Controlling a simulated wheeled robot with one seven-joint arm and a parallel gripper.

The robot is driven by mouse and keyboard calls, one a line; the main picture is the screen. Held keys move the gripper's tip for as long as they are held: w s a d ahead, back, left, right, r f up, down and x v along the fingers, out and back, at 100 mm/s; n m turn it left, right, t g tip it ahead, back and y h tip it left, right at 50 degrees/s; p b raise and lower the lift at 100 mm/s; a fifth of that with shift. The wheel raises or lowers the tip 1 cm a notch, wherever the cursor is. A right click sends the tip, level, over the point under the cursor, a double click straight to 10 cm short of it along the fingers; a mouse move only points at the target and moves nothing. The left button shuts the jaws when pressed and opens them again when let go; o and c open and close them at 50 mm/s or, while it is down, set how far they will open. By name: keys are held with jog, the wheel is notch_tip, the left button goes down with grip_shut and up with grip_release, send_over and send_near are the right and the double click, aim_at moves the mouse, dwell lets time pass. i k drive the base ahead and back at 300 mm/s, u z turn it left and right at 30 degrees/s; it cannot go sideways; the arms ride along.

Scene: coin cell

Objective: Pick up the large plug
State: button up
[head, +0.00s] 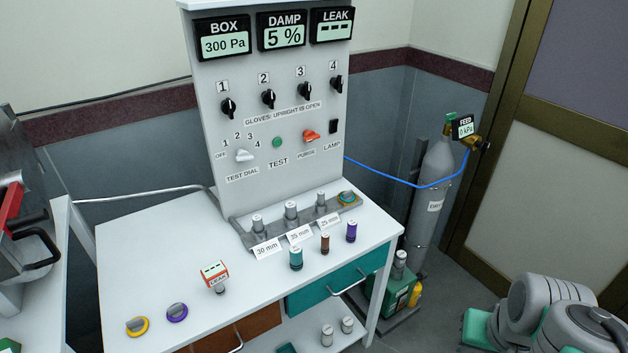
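No item is marked as the large plug. A rack (236,224) on the bench holds three grey metal-topped cylinders behind size cards. One stands behind the 30 mm card (266,249), one (291,212) behind the 35 mm card (299,234), and one (321,203) behind the 25 mm card (330,221). In front of the rack stand three upright coloured cylinders: a teal one (296,259), the widest, a brown one (325,243) and a purple one (351,232). I cannot tell which of these is the large plug. My gripper is not in view.
A control panel (265,110) rises behind. A gas cylinder (432,190) with a blue hose stands right. The bench's left middle is clear.

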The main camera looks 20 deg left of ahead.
aim_at(290, 208)
jog(key=z, duration=0.05)
jog(key=i, duration=0.6)
jog(key=u, duration=3.3)
jog(key=i, duration=0.5)
jog(key=u, duration=0.05)
